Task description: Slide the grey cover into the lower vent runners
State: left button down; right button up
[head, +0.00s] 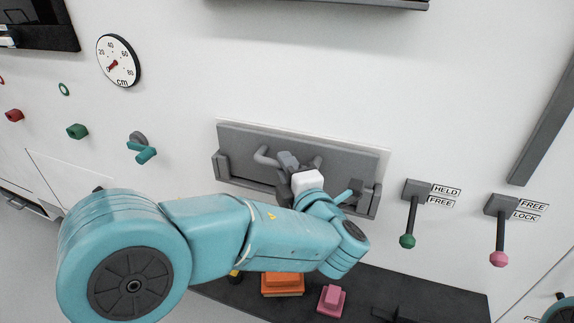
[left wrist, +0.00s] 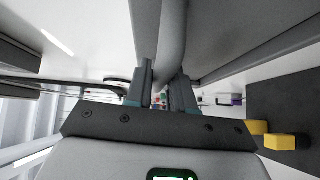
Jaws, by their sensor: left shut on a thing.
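The grey cover (head: 240,139) is a flat panel with a bent grey handle (head: 265,156), upright at the white wall. My left gripper (head: 288,163) is shut on the handle; in the left wrist view the handle (left wrist: 171,40) passes between the two fingers (left wrist: 163,88). The cover's face (left wrist: 245,35) fills the upper right there. Darker grey runners show at the left (head: 222,167) and right (head: 365,201) of the cover. My left arm hides the lower middle of the vent, so I cannot tell how deep the cover sits. My right gripper is not in view.
Right of the vent are a green-tipped lever (head: 412,215) marked HELD/FREE and a pink-tipped lever (head: 500,232) marked FREE/LOCK. A round gauge (head: 118,61) and knobs are at left. A dark shelf (head: 445,303) below carries an orange block (head: 283,283) and a pink block (head: 331,300).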

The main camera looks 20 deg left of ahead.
pick_arm(q)
jog(key=shift+f, duration=0.45)
jog(key=c, duration=0.9)
grip_release()
